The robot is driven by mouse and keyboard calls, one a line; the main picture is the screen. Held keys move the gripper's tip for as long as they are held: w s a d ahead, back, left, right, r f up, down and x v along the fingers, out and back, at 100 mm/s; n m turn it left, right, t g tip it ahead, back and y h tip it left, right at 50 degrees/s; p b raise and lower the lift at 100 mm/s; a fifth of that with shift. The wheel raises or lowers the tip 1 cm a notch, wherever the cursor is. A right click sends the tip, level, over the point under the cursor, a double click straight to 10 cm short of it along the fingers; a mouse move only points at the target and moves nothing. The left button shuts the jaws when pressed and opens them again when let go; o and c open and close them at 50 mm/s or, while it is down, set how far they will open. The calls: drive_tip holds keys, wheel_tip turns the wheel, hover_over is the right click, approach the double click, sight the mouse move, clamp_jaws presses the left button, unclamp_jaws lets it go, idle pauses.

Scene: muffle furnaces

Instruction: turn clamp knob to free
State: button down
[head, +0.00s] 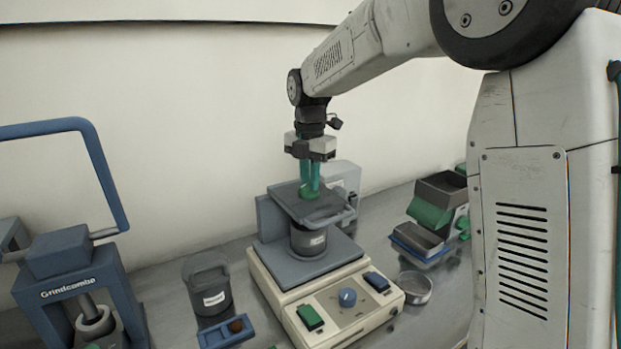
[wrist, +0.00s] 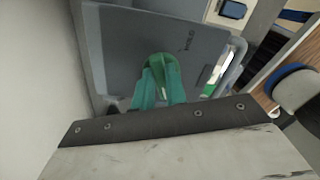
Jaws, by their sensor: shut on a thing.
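The green clamp knob (head: 307,193) sits on top of the grey clamp plate (head: 327,212) of a cream and grey machine (head: 275,280). My gripper (head: 309,185) points straight down with its green fingers shut on the knob. In the wrist view the knob (wrist: 158,62) shows between the fingertips, and the plate (wrist: 115,50) around it carries the word HOLD to the right of the knob. A dark lidded jar (head: 308,241) with a white label stands under the plate. The fingers hide part of the knob.
A blue press (head: 68,262) stands at the left. A labelled dark jar (head: 207,285) and a blue tray (head: 226,332) are left of the machine. A round metal dish (head: 415,288) and a bin with green parts (head: 436,205) are to the right. The wall is close behind.

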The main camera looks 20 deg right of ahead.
drive_tip(key=shift+n, duration=0.5)
idle(0.3)
drive_tip(key=c, duration=1.4)
unclamp_jaws()
drive_tip(key=shift+c, duration=0.2)
wheel_tip(320, 180, up, 8)
drive_tip(key=shift+w+f, duration=0.1)
